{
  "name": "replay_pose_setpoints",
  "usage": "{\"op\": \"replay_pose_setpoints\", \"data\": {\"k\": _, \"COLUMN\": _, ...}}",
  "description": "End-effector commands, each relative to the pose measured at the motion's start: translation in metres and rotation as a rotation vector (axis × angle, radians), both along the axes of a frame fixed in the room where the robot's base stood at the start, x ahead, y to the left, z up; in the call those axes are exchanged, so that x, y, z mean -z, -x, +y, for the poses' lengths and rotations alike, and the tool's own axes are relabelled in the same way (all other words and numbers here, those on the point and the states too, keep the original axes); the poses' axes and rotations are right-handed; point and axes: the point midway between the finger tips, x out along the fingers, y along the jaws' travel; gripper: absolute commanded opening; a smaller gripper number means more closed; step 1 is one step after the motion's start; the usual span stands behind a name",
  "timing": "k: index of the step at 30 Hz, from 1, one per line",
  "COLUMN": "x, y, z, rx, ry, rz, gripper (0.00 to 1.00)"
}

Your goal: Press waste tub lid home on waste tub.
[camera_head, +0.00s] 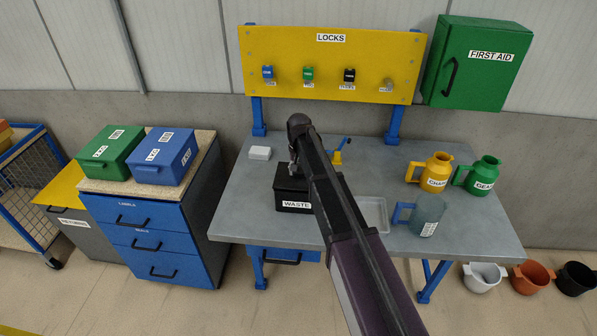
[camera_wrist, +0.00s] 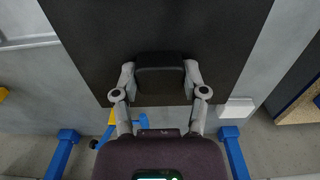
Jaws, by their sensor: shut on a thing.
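The black waste tub (camera_head: 296,207), marked WASTE, stands on the grey workbench. Its dark lid (camera_head: 287,183) lies over the tub's top in the head view, and my arm hides its right part. In the wrist view the lid (camera_wrist: 100,35) is a broad dark plate that fills much of the picture. My gripper (camera_wrist: 160,76) is shut on the lid's black handle (camera_wrist: 160,60), with one finger at each side. In the head view my gripper (camera_head: 293,166) is above the lid and partly hidden. I cannot tell whether a gap is left between lid and rim.
The grey workbench (camera_head: 240,205) also bears a white box (camera_head: 260,153), a shallow tray (camera_head: 375,212), a blue-handled jug (camera_head: 425,214), and yellow (camera_head: 436,172) and green (camera_head: 484,176) jugs. A yellow LOCKS board (camera_head: 330,68) stands behind. The bench's left front is clear.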

Motion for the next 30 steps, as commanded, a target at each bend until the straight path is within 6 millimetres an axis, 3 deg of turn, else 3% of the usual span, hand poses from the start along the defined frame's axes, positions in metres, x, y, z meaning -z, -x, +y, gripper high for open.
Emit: {"op": "replay_pose_setpoints", "data": {"k": 30, "x": 0.0063, "y": 0.0004, "z": 0.0015, "rx": -0.001, "ry": 0.000, "rz": 0.000, "gripper": 0.22}}
